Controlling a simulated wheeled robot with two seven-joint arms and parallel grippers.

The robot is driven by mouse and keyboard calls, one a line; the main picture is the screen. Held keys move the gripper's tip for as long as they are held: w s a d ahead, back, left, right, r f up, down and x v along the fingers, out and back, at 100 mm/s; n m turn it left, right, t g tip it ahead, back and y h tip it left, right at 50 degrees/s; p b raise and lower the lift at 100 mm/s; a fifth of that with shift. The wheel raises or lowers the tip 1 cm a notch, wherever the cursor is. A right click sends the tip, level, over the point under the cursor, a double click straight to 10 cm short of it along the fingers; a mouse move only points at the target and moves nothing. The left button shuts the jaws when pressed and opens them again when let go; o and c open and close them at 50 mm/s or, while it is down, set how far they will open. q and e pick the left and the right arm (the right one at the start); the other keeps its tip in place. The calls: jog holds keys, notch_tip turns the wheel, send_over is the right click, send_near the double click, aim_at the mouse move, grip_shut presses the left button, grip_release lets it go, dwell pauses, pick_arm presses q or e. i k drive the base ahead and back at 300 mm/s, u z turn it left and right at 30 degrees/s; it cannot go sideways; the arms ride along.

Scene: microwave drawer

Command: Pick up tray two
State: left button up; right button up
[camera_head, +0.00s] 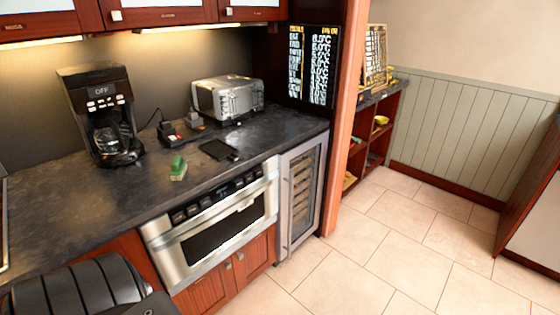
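No tray labelled two can be made out. A small flat black tray-like item (219,150) lies on the dark countertop (60,205), behind the microwave drawer's front edge. I cannot tell whether it is tray two. The stainless microwave drawer (215,222) is built in below the countertop and is shut. Neither of my grippers shows in the view.
A black coffee maker (100,115) stands at the back left and a silver toaster oven (228,98) at the back right. A green-topped block (178,168) and small dark items (168,134) lie between them. A wine cooler (302,190) adjoins the drawer. The tiled floor (400,250) is clear.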

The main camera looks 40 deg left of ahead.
aim_at(219, 149)
jog(key=z, duration=0.5)
jog(key=i, duration=1.8)
jog(key=u, duration=1.05)
jog(key=i, duration=0.9)
jog(key=u, duration=1.1)
